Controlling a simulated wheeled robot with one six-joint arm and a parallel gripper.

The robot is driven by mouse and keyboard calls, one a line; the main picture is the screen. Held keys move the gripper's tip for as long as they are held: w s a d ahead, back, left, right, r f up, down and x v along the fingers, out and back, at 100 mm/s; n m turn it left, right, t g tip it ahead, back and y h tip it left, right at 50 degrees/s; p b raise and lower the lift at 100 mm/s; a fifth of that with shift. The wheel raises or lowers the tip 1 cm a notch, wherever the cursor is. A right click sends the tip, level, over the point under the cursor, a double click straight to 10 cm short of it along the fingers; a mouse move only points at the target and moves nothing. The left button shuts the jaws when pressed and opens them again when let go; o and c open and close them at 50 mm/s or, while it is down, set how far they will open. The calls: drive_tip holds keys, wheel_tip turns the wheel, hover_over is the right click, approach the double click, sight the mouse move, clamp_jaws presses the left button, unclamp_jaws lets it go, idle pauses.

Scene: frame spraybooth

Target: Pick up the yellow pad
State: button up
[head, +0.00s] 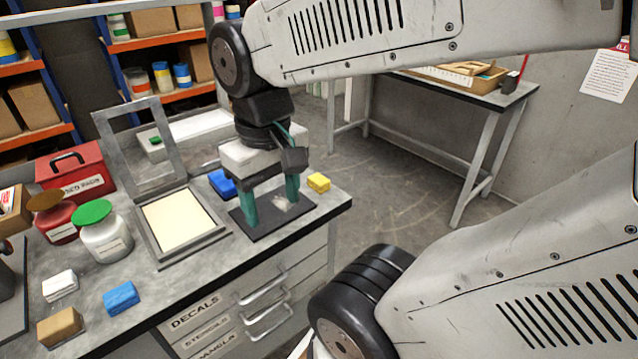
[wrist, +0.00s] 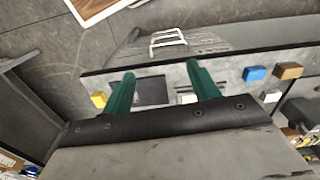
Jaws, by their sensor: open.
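The yellow pad (head: 318,182) is a small block on the grey bench, near its right end, just beyond the dark mat. It also shows in the wrist view (wrist: 99,99), left of the fingers and outside the gap between them. My gripper (head: 272,208) has two green fingers pointing down over the dark mat (head: 300,214), to the left of the yellow pad. In the wrist view my gripper (wrist: 162,90) is open, with nothing held between its fingers. I cannot tell whether the fingertips touch the mat.
A blue pad (head: 222,183) lies left of my gripper. A frame with a cream panel (head: 172,220), a green-lidded jar (head: 103,232) and a red box (head: 72,172) stand further left. White, blue and tan blocks lie at the front left. The bench's right edge is close to the yellow pad.

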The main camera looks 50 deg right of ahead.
drive_tip(key=w+d+f+m+g, duration=0.1)
drive_tip(key=w+d+f, duration=0.15)
drive_tip(key=d, duration=0.25)
drive_tip(key=w+d+f+m, duration=0.1)
drive_tip(key=w+d+m, duration=0.15)
drive_tip(key=d, duration=0.25)
drive_tip(key=n, duration=0.2)
hover_over(318, 178)
drive_tip(key=shift+t, duration=0.4)
wheel_tip(318, 178, down, 5)
drive_tip(key=shift+s+f, duration=0.1)
drive_tip(key=shift+f+n, duration=0.15)
drive_tip(key=shift+n, duration=0.1)
wheel_tip(318, 178, down, 7)
drive_tip(key=shift+f, duration=0.2)
drive_tip(key=c, duration=1.1)
drive_tip(key=shift+c, duration=0.2)
drive_tip(key=shift+r, duration=0.15)
